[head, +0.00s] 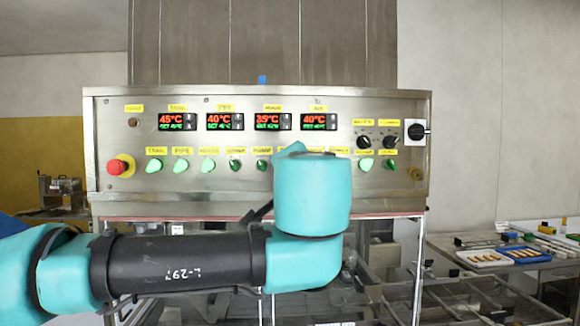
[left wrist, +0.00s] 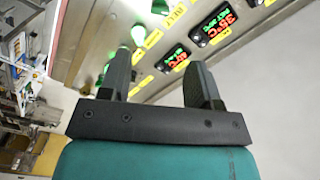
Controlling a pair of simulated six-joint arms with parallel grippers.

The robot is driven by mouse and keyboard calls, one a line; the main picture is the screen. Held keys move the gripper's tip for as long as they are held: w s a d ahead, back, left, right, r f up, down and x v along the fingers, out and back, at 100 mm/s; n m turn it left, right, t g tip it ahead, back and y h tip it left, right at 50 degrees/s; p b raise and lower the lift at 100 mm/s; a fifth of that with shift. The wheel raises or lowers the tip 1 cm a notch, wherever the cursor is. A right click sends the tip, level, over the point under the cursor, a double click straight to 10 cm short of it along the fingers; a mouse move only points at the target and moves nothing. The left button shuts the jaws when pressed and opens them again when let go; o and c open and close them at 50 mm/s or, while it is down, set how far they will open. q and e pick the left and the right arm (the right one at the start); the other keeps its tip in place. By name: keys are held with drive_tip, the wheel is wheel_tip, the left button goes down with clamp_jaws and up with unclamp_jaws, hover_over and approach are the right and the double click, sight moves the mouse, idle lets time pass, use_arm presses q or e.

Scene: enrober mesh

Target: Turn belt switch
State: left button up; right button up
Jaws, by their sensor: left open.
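The steel control panel (head: 110,140) carries a row of green switches, among them a green switch (head: 235,166) left of my arm and another (head: 366,163) right of it. My left forearm and wrist cover part of the row and hide the left gripper in the head view. In the left wrist view my left gripper (left wrist: 158,82) is open, its two black fingers apart and pointing toward the panel. A green switch (left wrist: 138,35) shows between and beyond the fingers. My right gripper is not in view.
A red emergency button (head: 121,166) on a yellow base sits at the panel's left. Red-green temperature displays (head: 225,122) line the top. Black knobs (head: 364,142) and a black rotary switch (head: 416,132) are at the right. A side table (head: 470,265) with trays stands at far right.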

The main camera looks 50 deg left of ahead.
use_arm(q)
drive_tip(key=x, duration=1.3)
drive_tip(key=shift+w+a, duration=0.2)
drive_tip(key=shift+a, duration=0.1)
drive_tip(key=shift+c, duration=0.4)
drive_tip(key=c, duration=0.8)
drive_tip(key=shift+c, duration=0.2)
